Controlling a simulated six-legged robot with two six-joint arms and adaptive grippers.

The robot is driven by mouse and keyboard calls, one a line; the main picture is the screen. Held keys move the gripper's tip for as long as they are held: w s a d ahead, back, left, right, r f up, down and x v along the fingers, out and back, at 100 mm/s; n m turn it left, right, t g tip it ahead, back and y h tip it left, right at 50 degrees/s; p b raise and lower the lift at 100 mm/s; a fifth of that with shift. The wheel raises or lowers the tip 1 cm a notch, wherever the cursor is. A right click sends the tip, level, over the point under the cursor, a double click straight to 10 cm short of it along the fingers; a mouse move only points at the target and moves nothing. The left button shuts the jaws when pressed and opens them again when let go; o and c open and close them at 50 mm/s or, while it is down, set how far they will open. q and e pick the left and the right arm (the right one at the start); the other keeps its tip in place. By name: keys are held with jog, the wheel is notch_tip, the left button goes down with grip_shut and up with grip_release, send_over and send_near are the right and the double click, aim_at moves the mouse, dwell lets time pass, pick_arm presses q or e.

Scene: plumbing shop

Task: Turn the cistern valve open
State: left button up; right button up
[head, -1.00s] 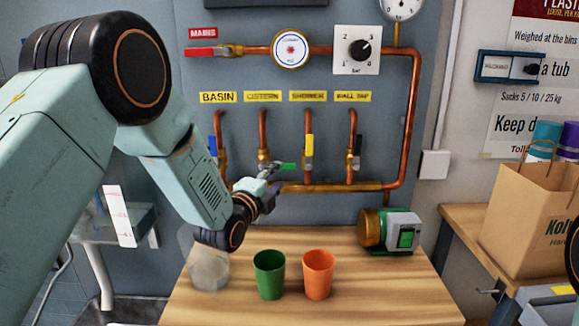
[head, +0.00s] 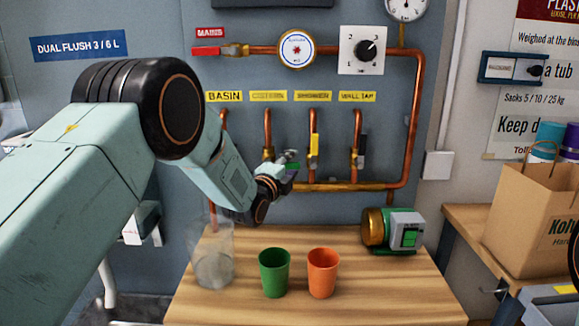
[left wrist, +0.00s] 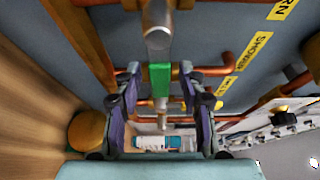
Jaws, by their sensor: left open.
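The cistern valve (head: 268,154) sits on the copper pipe under the yellow CISTERN label (head: 268,96). Its green lever handle (head: 293,167) points sideways to the right, across the pipe. My left gripper (head: 290,163) is at this handle and partly covers it in the head view. In the left wrist view the green handle (left wrist: 159,77) lies between the two fingers of the open gripper, with gaps visible on both sides.
The yellow shower handle (head: 314,147) and black wall tap handle (head: 361,151) stand upright to the right. A clear cup (head: 213,262), green cup (head: 274,272), orange cup (head: 322,272) and green pump (head: 400,232) stand on the wooden bench below.

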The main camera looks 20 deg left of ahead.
pick_arm(q)
jog(key=shift+w+f, duration=0.1)
jog(key=shift+c, duration=1)
jog(key=shift+s+a, duration=0.15)
jog(key=shift+s, duration=0.05)
jog(key=c, duration=0.3)
grip_shut()
jog(key=shift+r, duration=0.2)
